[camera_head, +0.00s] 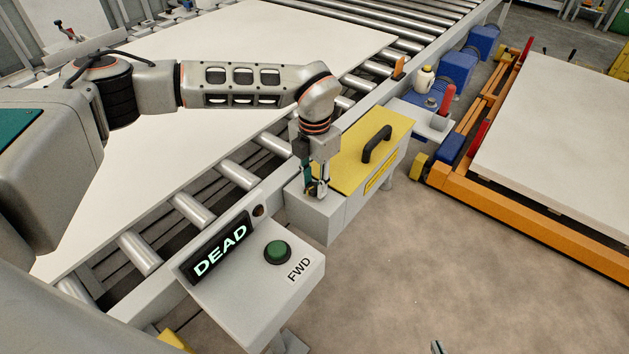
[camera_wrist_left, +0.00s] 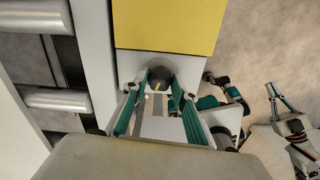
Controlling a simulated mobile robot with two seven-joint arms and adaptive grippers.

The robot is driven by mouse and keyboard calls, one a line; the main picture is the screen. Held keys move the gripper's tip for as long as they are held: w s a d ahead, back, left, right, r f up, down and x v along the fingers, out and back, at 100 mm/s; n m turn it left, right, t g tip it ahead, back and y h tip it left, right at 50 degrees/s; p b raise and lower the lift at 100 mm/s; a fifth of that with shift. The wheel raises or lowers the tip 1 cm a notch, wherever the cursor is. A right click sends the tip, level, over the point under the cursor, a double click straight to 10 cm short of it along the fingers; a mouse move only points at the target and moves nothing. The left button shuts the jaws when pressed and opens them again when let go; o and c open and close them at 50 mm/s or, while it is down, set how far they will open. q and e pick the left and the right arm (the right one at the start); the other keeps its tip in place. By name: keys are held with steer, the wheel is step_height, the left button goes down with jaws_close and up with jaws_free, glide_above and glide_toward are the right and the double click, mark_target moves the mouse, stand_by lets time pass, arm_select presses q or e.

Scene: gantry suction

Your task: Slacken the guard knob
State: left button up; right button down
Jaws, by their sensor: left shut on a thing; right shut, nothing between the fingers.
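The guard knob (camera_wrist_left: 160,78) is a dark round knob with a pale mark, on the light grey housing just beside the yellow guard cover (camera_head: 362,150). The cover carries a black handle (camera_head: 377,143) and lies flat on the housing. My left gripper (camera_head: 317,188) points down over the near end of the housing. In the left wrist view its two fingers (camera_wrist_left: 160,84) are shut on the knob, one on each side. In the head view the fingers mostly hide the knob. My right gripper (camera_wrist_left: 273,92) is shut and empty, off to the right, well apart from the housing.
A grey control box (camera_head: 255,295) with a green button (camera_head: 277,252) marked FWD and a display (camera_head: 220,249) reading DEAD stands in front. A large white board (camera_head: 200,130) lies on the roller conveyor. An orange-framed cart (camera_head: 540,225) stands right, past clear floor.

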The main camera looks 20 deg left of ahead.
mark_target(314, 186)
arm_select(q)
steer(key=shift+r+n+p, duration=0.1)
steer(key=shift+n+p, duration=0.4)
steer(key=shift+n, duration=0.1)
steer(key=shift+n+p, duration=0.6)
steer(key=shift+n, duration=0.4)
steer(key=shift+n+p, duration=0.6)
steer(key=shift+n, duration=1.1)
steer(key=o, duration=1.1)
step_height(314, 186, up, 12)
steer(key=shift+f, duration=0.1)
